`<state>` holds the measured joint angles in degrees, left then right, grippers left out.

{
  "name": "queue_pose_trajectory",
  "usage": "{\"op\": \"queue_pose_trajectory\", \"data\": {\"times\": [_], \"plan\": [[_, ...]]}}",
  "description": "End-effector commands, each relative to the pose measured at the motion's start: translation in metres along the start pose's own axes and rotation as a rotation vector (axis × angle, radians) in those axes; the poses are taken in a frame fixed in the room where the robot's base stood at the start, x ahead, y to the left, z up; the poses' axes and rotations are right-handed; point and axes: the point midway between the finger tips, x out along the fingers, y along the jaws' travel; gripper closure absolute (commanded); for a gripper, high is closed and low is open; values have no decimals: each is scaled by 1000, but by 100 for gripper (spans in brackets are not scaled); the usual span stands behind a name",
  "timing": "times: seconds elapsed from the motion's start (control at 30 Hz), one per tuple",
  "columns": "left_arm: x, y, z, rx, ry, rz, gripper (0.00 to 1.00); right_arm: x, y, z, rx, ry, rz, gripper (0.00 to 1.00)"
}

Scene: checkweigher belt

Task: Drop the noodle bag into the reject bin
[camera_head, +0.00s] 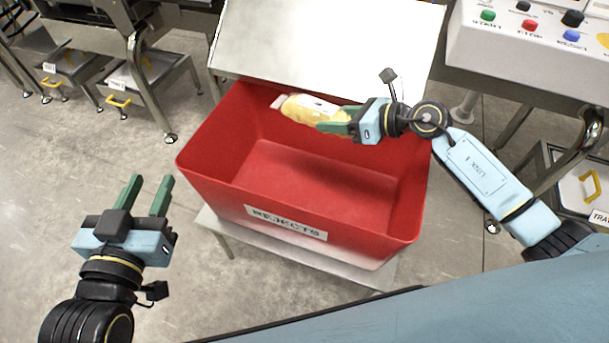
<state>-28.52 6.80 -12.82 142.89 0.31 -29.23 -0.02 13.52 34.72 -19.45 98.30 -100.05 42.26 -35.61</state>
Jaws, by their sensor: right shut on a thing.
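The noodle bag (305,108) is a yellow packet with a pale label and a clear crimped end. My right gripper (335,121) is shut on its right end and holds it over the back part of the reject bin. The reject bin (290,250) is a red open box with a white "REJECTS" label on its front wall. The part of its floor that shows is empty. My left gripper (146,192) is open and empty, in front of and left of the bin, with its fingers pointing away from me.
The bin stands on a low metal stand (335,268). A pale sloping panel (325,45) is behind it. A control box (530,50) with coloured buttons is at the upper right. Metal-legged tables with yellow-handled trays stand on both sides.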

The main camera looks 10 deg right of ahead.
Motion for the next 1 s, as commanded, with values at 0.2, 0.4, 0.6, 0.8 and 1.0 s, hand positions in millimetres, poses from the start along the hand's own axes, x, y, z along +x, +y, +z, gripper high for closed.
{"op": "queue_pose_trajectory", "data": {"times": [0.2,0.4,0.6,0.8,1.0], "plan": [[0,0,-1,0,3,0,64,0,0,1,0,-3,0,80],[0,0,-1,0,2,0,64,0,0,1,0,-2,0,28],[0,0,0,0,2,0,64,0,0,0,0,-1,0,24],[0,0,1,1,-13,-1,64,-4,0,0,0,2,0,24],[-6,-6,27,2,-175,-14,64,-26,0,0,-2,3,-2,24]]}}
